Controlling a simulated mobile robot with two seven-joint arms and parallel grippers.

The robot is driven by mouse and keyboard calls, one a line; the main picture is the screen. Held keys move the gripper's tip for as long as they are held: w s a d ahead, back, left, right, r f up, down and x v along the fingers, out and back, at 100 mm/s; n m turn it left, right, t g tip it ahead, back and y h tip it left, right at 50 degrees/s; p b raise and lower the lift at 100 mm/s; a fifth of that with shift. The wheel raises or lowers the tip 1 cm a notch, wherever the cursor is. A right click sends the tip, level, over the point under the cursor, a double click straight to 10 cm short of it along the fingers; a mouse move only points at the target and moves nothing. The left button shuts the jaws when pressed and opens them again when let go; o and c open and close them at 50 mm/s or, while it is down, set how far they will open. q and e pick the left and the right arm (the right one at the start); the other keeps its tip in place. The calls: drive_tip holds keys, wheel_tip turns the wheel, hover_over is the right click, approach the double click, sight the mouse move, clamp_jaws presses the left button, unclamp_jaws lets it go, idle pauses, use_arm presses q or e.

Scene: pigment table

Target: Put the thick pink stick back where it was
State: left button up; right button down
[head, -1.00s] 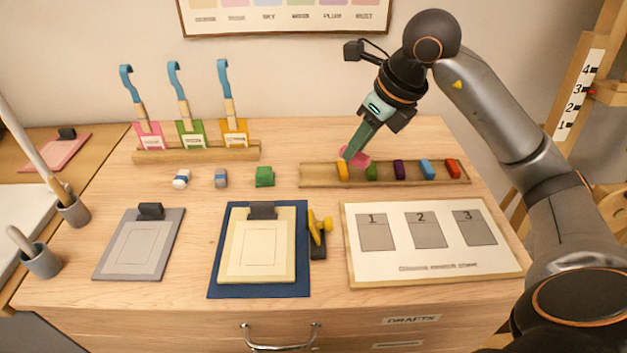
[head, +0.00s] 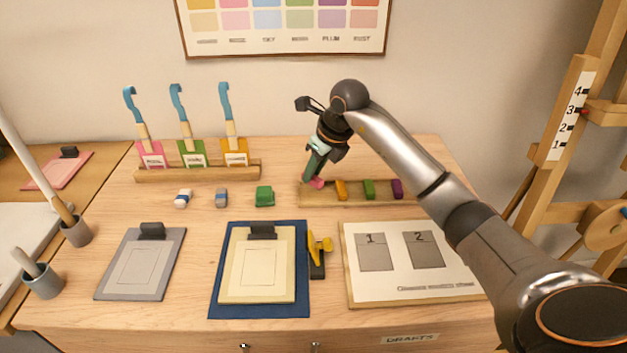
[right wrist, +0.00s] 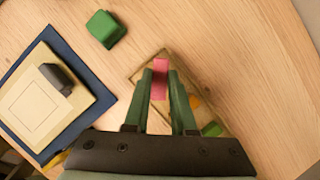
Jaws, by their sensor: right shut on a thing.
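The thick pink stick (head: 317,183) is at the left end of the wooden tray (head: 329,200), left of the orange stick (head: 341,189). My right gripper (head: 312,176) is shut on it, pointing down. In the right wrist view the pink stick (right wrist: 159,79) sits between the two green fingers (right wrist: 161,85), over the tray's end (right wrist: 139,76). I cannot tell whether the stick touches the tray floor. Green (head: 369,189) and purple (head: 397,188) sticks lie farther right in the tray. My arm hides the tray's right part. My left gripper is not in view.
A green block (head: 264,196) lies left of the tray, with two smaller blue-and-white pieces beyond it. A rack (head: 200,172) with three blue-handled tools stands behind. A numbered board (head: 405,287), a cream clipboard (head: 236,290) and a yellow-handled tool (head: 318,247) are in front.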

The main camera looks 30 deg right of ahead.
sight(315, 178)
wheel_tip(315, 178, down, 3)
drive_tip(key=shift+f, duration=0.1)
drive_tip(key=c, duration=0.7)
unclamp_jaws()
drive_tip(key=shift+c, duration=0.2)
drive_tip(key=v, duration=1.2)
